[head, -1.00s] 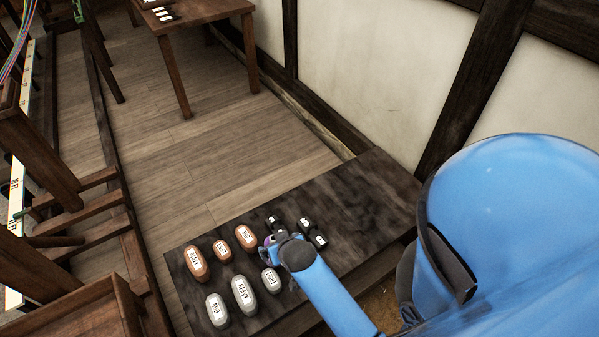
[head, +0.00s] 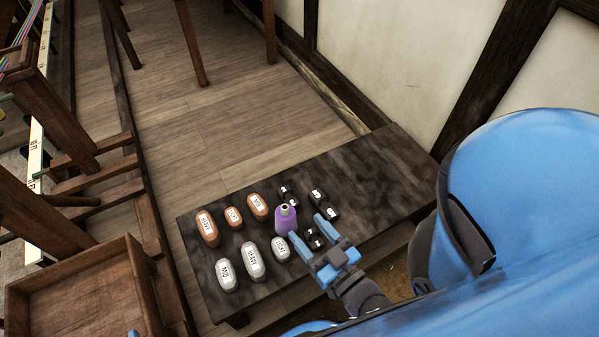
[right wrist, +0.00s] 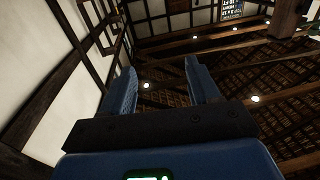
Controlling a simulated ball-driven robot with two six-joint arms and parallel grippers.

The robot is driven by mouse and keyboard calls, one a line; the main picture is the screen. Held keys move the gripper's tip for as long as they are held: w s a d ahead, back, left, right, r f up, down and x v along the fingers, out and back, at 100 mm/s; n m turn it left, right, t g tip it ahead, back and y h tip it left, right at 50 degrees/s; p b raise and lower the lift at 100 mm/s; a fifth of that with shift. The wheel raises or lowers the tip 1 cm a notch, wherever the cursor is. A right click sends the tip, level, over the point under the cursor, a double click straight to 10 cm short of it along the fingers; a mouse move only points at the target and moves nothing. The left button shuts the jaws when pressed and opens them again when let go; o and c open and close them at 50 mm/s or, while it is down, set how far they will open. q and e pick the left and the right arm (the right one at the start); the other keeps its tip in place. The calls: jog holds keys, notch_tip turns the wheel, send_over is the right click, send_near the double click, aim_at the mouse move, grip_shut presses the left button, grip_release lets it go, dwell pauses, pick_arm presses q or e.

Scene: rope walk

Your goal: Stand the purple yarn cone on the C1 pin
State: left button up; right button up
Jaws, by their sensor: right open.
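The purple yarn cone (head: 286,222) stands upright on the dark bench (head: 375,165), with a pale grey tip. My right gripper (head: 309,232) is open just to the right of the cone and apart from it, with nothing between its fingers. In the right wrist view the two fingers (right wrist: 162,85) are spread and empty, with the roof beyond them; the cone does not show there. I cannot make out a pin marked C1.
Orange labelled weights (head: 207,228) and grey labelled weights (head: 253,262) stand left of the cone. Small black labelled blocks (head: 324,203) lie close around it. A wooden tray (head: 75,290) and timber frame are at left. The bench's far right end is bare.

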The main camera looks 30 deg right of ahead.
jog(key=w+a+f+n+g+y+b, duration=0.2)
jog(key=w+a+f+n+y+b, duration=0.25)
jog(key=w+a+f+n, duration=0.45)
jog(key=w+f+n+g+h+b, duration=0.1)
jog(key=w+f+n+h, duration=0.2)
jog(key=f+n, duration=0.1)
jog(key=w+a+f+n+g+h+b, duration=0.1)
jog(key=w+f+n+h, duration=0.2)
jog(key=w+f+n, duration=0.1)
jog(key=w+a+f+n+g+h+b, duration=0.1)
jog(key=w+f+n+h, duration=0.2)
jog(key=f, duration=0.3)
jog(key=shift+w+a+f+n+g+b, duration=0.1)
jog(key=shift+w+a+n+g+b, duration=0.1)
jog(key=shift+w+n+g+b, duration=0.35)
jog(key=s+d+n+h, duration=0.2)
jog(key=d+n+h, duration=0.1)
jog(key=d+h, duration=0.25)
jog(key=n+g+h, duration=0.2)
jog(key=g, duration=0.1)
send_near(286, 205)
jog(key=f, duration=0.2)
jog(key=shift+m+t, duration=0.25)
jog(key=x, duration=0.5)
jog(key=shift+w+d+r, duration=0.15)
jog(key=shift+d+r, duration=0.05)
jog(key=shift+b+x, duration=0.9)
jog(key=shift+x, duration=1.75)
jog(key=shift+r, duration=0.1)
